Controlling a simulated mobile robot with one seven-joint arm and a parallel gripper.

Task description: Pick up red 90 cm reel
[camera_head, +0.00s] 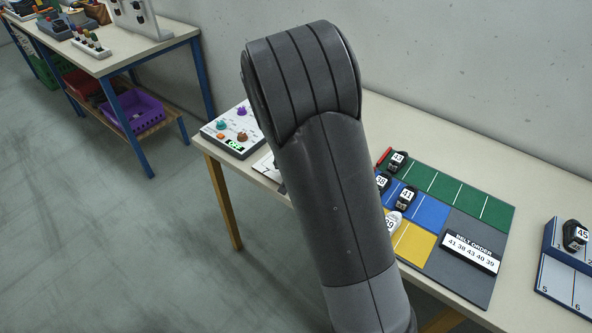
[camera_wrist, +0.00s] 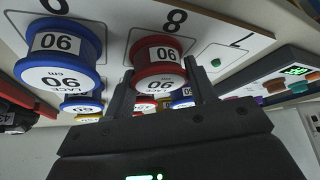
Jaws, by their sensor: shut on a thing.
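The red 90 cm reel (camera_wrist: 157,62) has white labels reading 90 and shows upper middle in the wrist view, in front of a white panel marked 8. My gripper (camera_wrist: 161,82) is shut on it, one finger on each side. I cannot tell whether the reel still touches the panel. In the head view my own arm fills the middle, and neither the gripper nor the reel can be made out.
A blue 90 reel (camera_wrist: 60,55) is close to the left. More blue and red reels, one blue (camera_wrist: 82,104), show beyond the fingers. A control box with a green display (camera_wrist: 290,72) is at right. A coloured sorting mat (camera_head: 478,250) lies on the table.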

